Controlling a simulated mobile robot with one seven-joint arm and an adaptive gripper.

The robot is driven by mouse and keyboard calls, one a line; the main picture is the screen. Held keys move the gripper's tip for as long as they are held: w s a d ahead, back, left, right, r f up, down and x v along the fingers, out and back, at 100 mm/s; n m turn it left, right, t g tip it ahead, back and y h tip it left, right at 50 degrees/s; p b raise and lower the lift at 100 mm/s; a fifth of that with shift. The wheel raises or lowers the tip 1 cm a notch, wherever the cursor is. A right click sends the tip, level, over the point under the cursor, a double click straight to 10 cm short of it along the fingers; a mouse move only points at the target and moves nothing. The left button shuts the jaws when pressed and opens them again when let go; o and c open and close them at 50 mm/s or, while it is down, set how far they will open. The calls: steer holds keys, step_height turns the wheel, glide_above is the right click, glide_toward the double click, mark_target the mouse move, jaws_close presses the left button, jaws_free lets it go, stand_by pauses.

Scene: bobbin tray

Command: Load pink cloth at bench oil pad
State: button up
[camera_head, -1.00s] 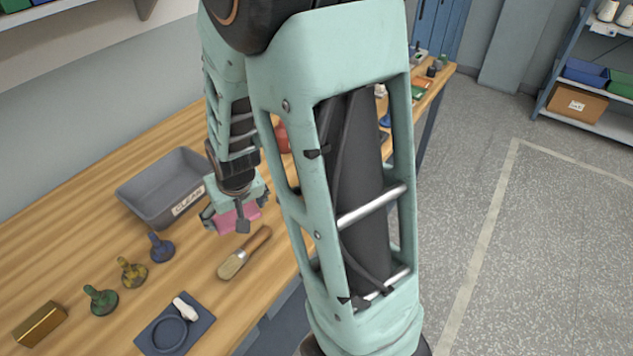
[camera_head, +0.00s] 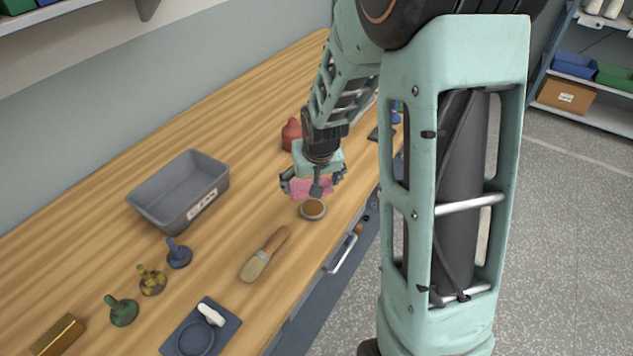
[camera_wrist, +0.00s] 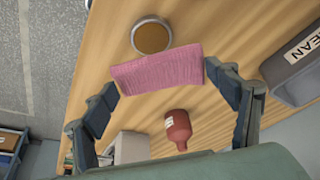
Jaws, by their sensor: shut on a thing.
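The pink cloth (camera_head: 312,187) is held between the fingers of my gripper (camera_head: 314,184), above the bench. In the wrist view the cloth (camera_wrist: 157,70) spans the space between the two fingertips of my gripper (camera_wrist: 160,88). A small round dish with a brown pad (camera_head: 313,209), likely the oil pad, sits on the bench just in front of the gripper. In the wrist view this dish (camera_wrist: 151,35) lies just beyond the cloth's edge. The cloth appears apart from the pad, and its exact height is hard to tell.
A grey bin (camera_head: 182,190) labelled CLEAN stands at left. A red bottle (camera_head: 291,135) stands behind my gripper. A brush (camera_head: 265,254), several knobbed pieces (camera_head: 179,253), a dark tray (camera_head: 201,330) and a brass block (camera_head: 60,336) lie nearer. Bare wood surrounds them.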

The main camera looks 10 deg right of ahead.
mark_target(313, 205)
steer(key=shift+d+f+b, duration=0.25)
steer(key=shift+f+b, duration=0.05)
steer(key=shift+f, duration=0.15)
steer(key=shift+f+b, duration=1.7)
steer(key=shift+f, duration=0.85)
steer(key=shift+f+b, duration=0.55)
steer(key=shift+b, duration=0.15)
steer(key=shift+r, duration=0.1)
steer(key=shift+r+p, duration=2.35)
steer(key=shift+r, duration=1.15)
